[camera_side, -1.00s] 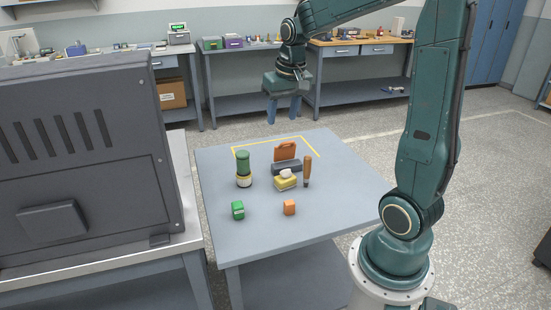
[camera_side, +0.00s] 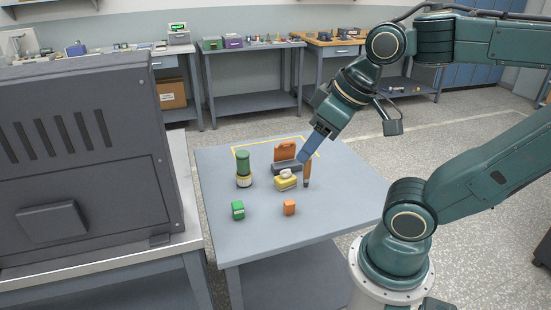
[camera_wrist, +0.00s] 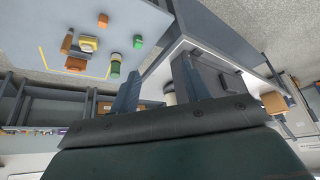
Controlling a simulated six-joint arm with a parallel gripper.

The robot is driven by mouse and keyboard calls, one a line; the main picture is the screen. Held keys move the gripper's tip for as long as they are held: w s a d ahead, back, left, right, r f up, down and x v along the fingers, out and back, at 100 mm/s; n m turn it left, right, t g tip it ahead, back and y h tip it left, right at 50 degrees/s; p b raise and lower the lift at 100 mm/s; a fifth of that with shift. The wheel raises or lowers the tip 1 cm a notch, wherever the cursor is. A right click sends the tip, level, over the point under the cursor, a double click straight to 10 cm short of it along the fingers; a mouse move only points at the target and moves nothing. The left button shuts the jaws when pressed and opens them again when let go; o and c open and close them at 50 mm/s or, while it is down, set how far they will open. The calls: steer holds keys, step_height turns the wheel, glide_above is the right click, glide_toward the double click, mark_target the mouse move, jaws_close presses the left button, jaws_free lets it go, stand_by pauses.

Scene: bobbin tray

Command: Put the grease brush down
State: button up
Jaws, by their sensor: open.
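The brown, upright tool that I take for the grease brush (camera_side: 307,177) stands on the grey table, at the right of the group of objects. It also shows in the wrist view (camera_wrist: 67,41), far from the fingers. My gripper (camera_side: 304,158) overlaps the brush's top in the side view, but the wrist view shows it apart from the table objects. In the wrist view my gripper (camera_wrist: 157,80) is open, with two blue-grey fingers spread and nothing between them.
The table (camera_side: 335,210) also holds a green cylinder (camera_side: 243,163), a yellow box (camera_side: 285,183), a dark block with an orange piece (camera_side: 285,151), a green block (camera_side: 238,210) and an orange block (camera_side: 289,207). A big grey machine (camera_side: 80,150) stands left. The table's front right is clear.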

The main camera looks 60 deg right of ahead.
steer(key=shift+o, duration=0.4)
steer(key=shift+s+a+f, duration=0.1)
steer(key=shift+s+a, duration=0.05)
steer(key=shift+s, duration=0.2)
steer(key=shift+w, duration=0.1)
steer(key=w+d+f+n+g+h, duration=0.3)
steer(key=w+d+f+g+h, duration=0.15)
steer(key=w+d+f, duration=0.65)
steer(key=w+d+f+n+g+h, duration=0.1)
steer(key=w+d+f+n+h, duration=0.1)
steer(key=d+f+n+h, duration=0.8)
steer(key=shift+w+d+f+n, duration=0.15)
steer(key=shift+d+f+n, duration=1.6)
steer(key=shift+n, duration=0.85)
steer(key=shift+a+f, duration=0.1)
steer(key=shift+f, duration=0.15)
glide_above(307, 172)
steer(key=a, duration=0.4)
steer(key=shift+w+d+f, duration=0.1)
steer(key=shift+d+f, duration=0.05)
steer(key=shift+f, duration=0.5)
steer(key=shift+w+d+f, duration=0.1)
steer(key=shift+f, duration=0.5)
